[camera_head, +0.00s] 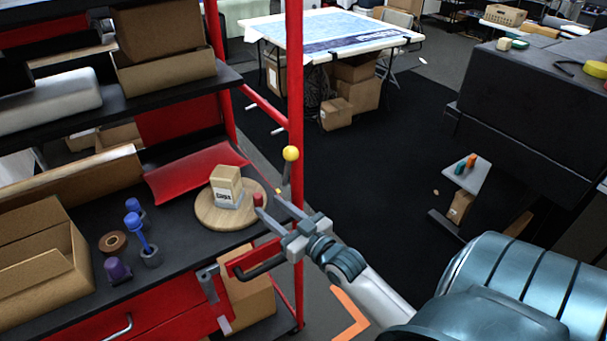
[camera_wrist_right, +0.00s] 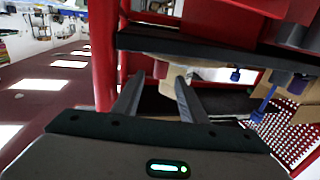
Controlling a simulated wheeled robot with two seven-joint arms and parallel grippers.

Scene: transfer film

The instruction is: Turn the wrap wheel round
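The wrap wheel (camera_head: 210,216) is a round, light wooden disc lying on the dark shelf of the red rack. A tan box with a white printed label (camera_head: 227,187) stands on it. A short red knob (camera_head: 258,200) stands upright at the wheel's right edge. My right gripper (camera_head: 268,202) is open, its fingers pointing at the knob from the front right. In the right wrist view, which looks upside down, the knob (camera_wrist_right: 160,69) shows just beyond and between the parted fingertips. Contact cannot be made out. My left gripper is not in view.
A red rack post with a yellow ball-topped lever (camera_head: 290,154) stands right of the wheel. A red curved sheet (camera_head: 196,171) lies behind. An open cardboard box (camera_head: 40,265) sits far left.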

